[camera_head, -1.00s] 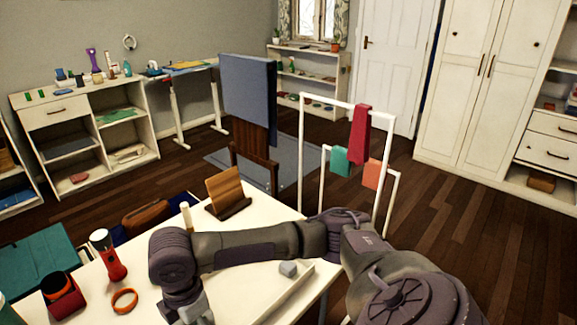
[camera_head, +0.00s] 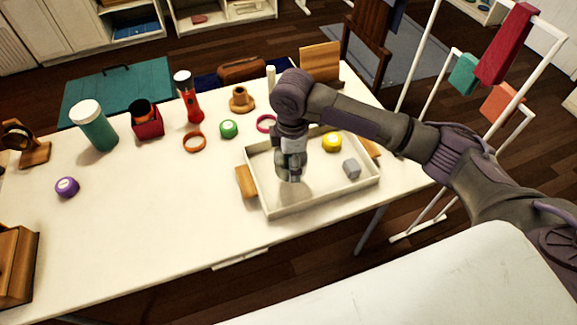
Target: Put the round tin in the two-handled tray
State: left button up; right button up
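The two-handled tray (camera_head: 322,201) is a shallow cream box with a wooden handle at each end, on the white table. A round yellow tin-like piece (camera_head: 332,142) and a grey cube (camera_head: 350,168) lie in it. A similar round green piece (camera_head: 228,129) stands on the table left of the tray, and a round purple one (camera_head: 66,187) at the far left. I cannot tell which is the task's tin. My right gripper (camera_head: 290,178) points down over the tray's left part, apart from the yellow piece; its fingers are too small to read. My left gripper is out of view.
Behind the tray stand a wooden stand (camera_head: 319,64), a red flashlight (camera_head: 188,98) and a teal jar (camera_head: 94,126). The front left tabletop is mostly clear. A white rack stands at right.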

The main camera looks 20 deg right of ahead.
jog(key=shift+w+a+f, duration=0.25)
jog(key=shift+w+f, duration=0.15)
jog(key=shift+w, duration=0.15)
jog(key=shift+w+a+f, duration=0.2)
jog(key=shift+w+f, duration=0.2)
jog(key=shift+w, duration=0.15)
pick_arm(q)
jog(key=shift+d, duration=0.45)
pick_arm(e)
jog(key=shift+f, duration=1.9)
jog(key=shift+f, duration=0.15)
jog(key=o, duration=1.2)
jog(key=shift+d, duration=0.1)
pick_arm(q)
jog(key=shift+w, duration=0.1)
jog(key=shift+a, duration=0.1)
pick_arm(e)
notch_tip(320, 180, up, 12)
jog(key=shift+r, duration=0.15)
jog(key=shift+s, duration=0.1)
